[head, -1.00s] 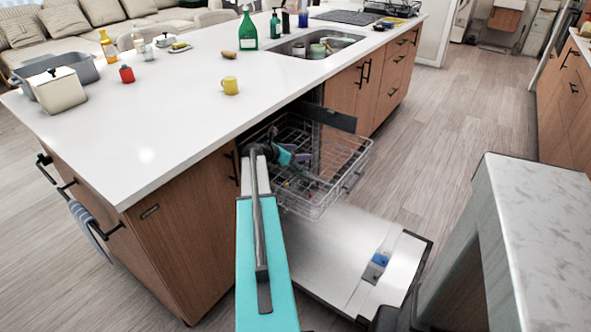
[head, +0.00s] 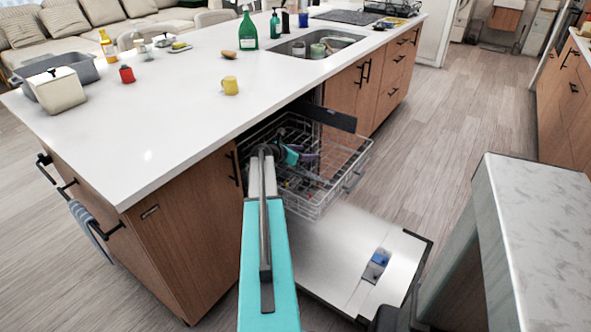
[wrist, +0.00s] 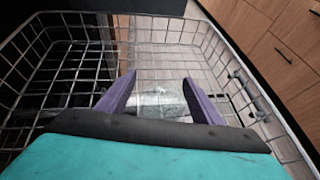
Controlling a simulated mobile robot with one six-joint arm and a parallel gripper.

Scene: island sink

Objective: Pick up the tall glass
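A clear, glass-like object (wrist: 158,98) shows between and beyond my fingers in the wrist view. It looks like the tall glass, but its lower part is hidden behind my gripper's dark front edge. I cannot tell whether it stands or lies. My gripper (wrist: 160,88) has two purple fingers spread apart, with nothing visibly clamped between them. In the head view my gripper (head: 309,157) is over the pulled-out dishwasher rack (head: 347,178). The glass cannot be made out there.
The rack's wire walls surround my gripper. The open dishwasher door (head: 345,255) lies below.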

